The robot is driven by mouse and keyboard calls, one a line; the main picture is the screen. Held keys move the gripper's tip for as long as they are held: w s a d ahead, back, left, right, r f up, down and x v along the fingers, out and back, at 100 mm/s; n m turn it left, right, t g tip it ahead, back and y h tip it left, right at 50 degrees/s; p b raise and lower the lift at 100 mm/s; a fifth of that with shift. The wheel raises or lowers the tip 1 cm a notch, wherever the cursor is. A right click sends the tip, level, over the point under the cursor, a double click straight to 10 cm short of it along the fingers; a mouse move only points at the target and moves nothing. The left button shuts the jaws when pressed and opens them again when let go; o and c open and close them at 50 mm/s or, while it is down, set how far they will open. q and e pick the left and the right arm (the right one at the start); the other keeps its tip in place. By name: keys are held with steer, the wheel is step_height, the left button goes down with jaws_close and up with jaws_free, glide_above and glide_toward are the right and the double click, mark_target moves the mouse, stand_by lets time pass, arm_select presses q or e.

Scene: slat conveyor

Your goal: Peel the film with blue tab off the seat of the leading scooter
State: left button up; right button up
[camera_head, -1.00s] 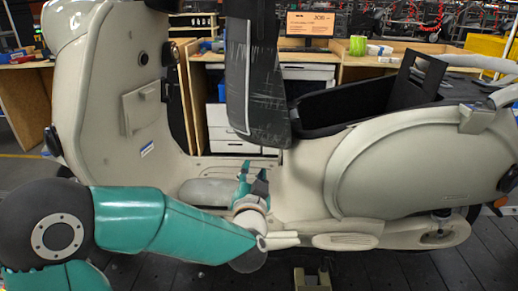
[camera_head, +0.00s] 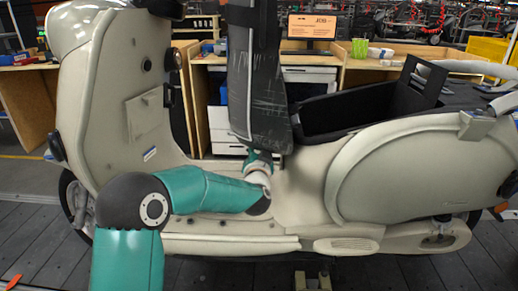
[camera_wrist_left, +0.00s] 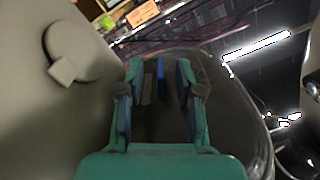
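The leading scooter (camera_head: 270,200) is cream coloured and stands side-on. Its dark seat (camera_head: 262,100) is tipped upright over the open seat well, and glossy, creased film shows on it. In the left wrist view the seat (camera_wrist_left: 235,100) is a dark panel with a shiny edge. My left gripper (camera_head: 259,158) is at the seat's lower end, partly hidden behind it. In the left wrist view the left gripper (camera_wrist_left: 158,75) has its fingers apart, with a blue strip (camera_wrist_left: 160,70), seemingly the tab, between them. I cannot tell whether they touch it. My right gripper is out of view.
A wooden workbench (camera_head: 355,62) with drawers and a job screen (camera_head: 312,27) stands behind the scooter. The open seat well (camera_head: 345,113) lies right of the seat. The scooter's front shield (camera_head: 115,90) rises to the left. A dark slat floor (camera_head: 400,275) runs in front.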

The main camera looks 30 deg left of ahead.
arm_select(q)
steer(key=shift+c, duration=0.3)
jaws_close()
steer(key=s+f+b, duration=0.4)
steer(key=s+b, duration=0.2)
steer(key=s, duration=0.1)
steer(key=shift+a, duration=0.25)
stand_by(0.3)
